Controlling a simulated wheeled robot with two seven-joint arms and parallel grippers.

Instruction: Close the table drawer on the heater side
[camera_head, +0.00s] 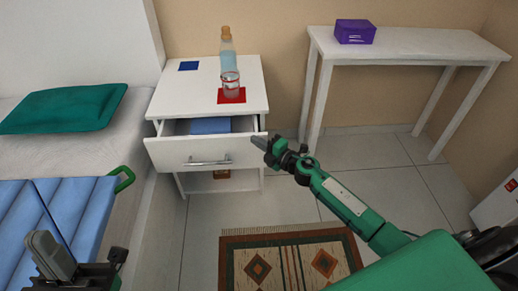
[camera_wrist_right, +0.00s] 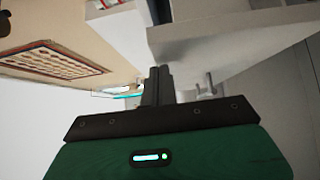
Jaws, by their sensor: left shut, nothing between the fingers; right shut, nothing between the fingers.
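A white bedside table (camera_head: 242,84) stands by the bed in the head view. Its drawer (camera_head: 175,155) is pulled out, with a blue item (camera_head: 210,125) inside and a metal handle (camera_head: 208,161) on the front. My right gripper (camera_head: 260,143) is shut and empty at the right end of the drawer front; I cannot tell whether it touches. In the right wrist view its fingers (camera_wrist_right: 158,84) point toward a pale panel, beside what looks like the handle (camera_wrist_right: 207,83). My left gripper (camera_head: 48,252) is shut and empty at lower left, over the bed. No heater is clearly identifiable.
A bottle (camera_head: 227,52) and a glass jar (camera_head: 230,84) on a red mat (camera_head: 238,96) stand on the tabletop. A side table (camera_head: 420,48) carries a purple box (camera_head: 355,31). A rug (camera_head: 230,265) lies on the floor. A white object (camera_head: 500,208) is at the right edge.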

